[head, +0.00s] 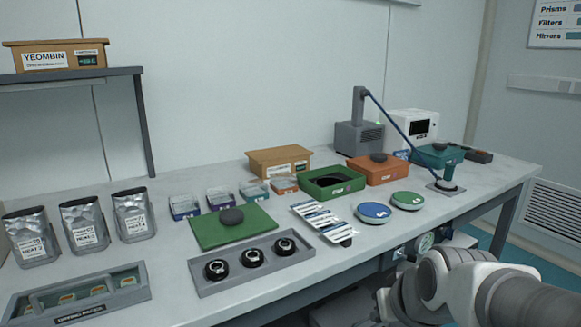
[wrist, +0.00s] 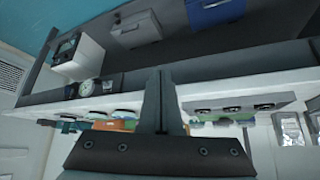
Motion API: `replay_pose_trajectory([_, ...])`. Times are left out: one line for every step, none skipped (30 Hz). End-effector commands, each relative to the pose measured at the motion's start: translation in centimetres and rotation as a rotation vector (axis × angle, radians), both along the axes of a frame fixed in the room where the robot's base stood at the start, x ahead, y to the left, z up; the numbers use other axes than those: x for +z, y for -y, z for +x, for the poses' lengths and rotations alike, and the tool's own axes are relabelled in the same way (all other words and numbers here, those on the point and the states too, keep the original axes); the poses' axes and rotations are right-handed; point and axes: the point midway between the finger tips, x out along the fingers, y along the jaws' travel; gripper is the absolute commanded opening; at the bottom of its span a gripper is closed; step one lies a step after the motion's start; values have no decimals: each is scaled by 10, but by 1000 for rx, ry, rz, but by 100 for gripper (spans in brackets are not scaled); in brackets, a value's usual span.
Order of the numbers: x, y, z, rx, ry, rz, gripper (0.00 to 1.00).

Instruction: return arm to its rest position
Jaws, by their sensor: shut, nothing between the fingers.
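My arm shows at the lower right of the head view as white and grey links in front of the table's edge; its gripper is outside that view. In the wrist view my gripper (wrist: 161,80) is shut, its two fingers together and nothing between them. The wrist view appears turned over, with the table (wrist: 215,95) and its items beyond the fingers. The gripper appears clear of the table and touches nothing that I can see.
On the table (head: 330,252) are a green mat (head: 207,232) with a dark disc, a grey tray (head: 215,284) with three black rings, blue (head: 373,211) and green (head: 407,199) discs, foil pouches (head: 84,226) and several bins. A lamp-like device (head: 358,135) stands behind.

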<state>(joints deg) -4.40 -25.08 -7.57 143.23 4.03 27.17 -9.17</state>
Motion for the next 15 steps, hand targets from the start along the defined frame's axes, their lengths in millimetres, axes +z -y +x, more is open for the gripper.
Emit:
replay_pose_trajectory([10,-2,-14,-2,-7,2,0])
replay_pose_trajectory([14,-4,-23,-4,-18,2,0])
replay_pose_trajectory([19,-5,-34,-8,-32,1,0])
replay_pose_trajectory([22,-6,-42,-12,-42,0,0])
replay_pose_trajectory([25,-7,-50,-16,-52,-4,0])
replay_pose_trajectory([29,-7,-60,-23,-65,-8,0])
replay_pose_trajectory([31,-8,-68,-29,-74,-12,0])
replay_pose_trajectory([33,-8,-76,-34,-83,-17,0])
replay_pose_trajectory([36,-8,-86,-44,-94,-23,0])
replay_pose_trajectory([38,-8,-93,-51,-103,-30,0])
replay_pose_trajectory([41,-8,-101,-60,-111,-35,0])
replay_pose_trajectory([59,-8,-97,-57,-116,-32,0])
replay_pose_trajectory([65,-8,-97,-56,-117,-31,0])
replay_pose_trajectory([72,-8,-97,-56,-117,-31,0])
replay_pose_trajectory([80,-8,-97,-56,-117,-31,0])
